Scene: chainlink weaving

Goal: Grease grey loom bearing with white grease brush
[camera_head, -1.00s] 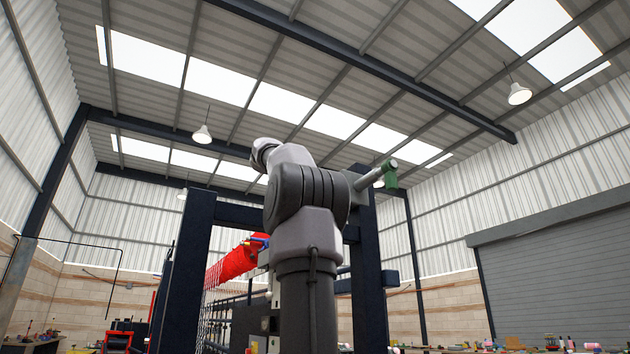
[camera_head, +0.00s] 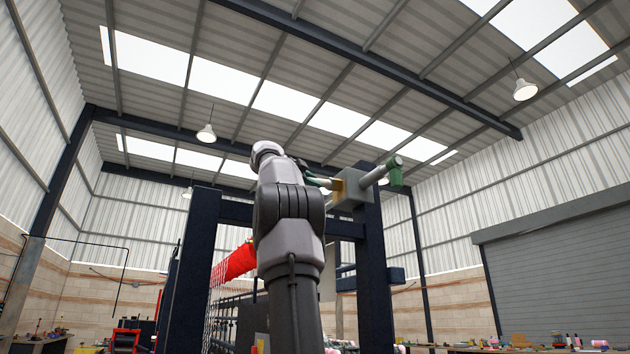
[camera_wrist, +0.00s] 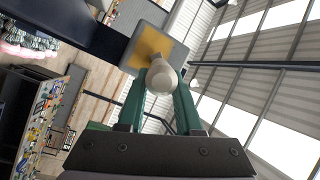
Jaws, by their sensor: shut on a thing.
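The grey loom bearing (camera_head: 357,200) is a block high on the dark loom post, with a yellow patch on its left face. A round shaft with a green end sticks out of its right side. In the wrist view the bearing (camera_wrist: 178,57) shows its yellow face straight ahead. My gripper (camera_head: 322,183) has green fingers and is close to the bearing's left face. In the wrist view my gripper (camera_wrist: 160,95) is shut on the white grease brush (camera_wrist: 161,77), seen end-on. The brush points at the yellow face; its tip is mostly hidden, so contact is unclear.
A dark loom frame (camera_head: 372,270) stands upright around the work area, with a red roll (camera_head: 234,263) and netting behind it to the left. Benches with small items (camera_head: 530,348) line the right. The air left of the bearing holds only my arm.

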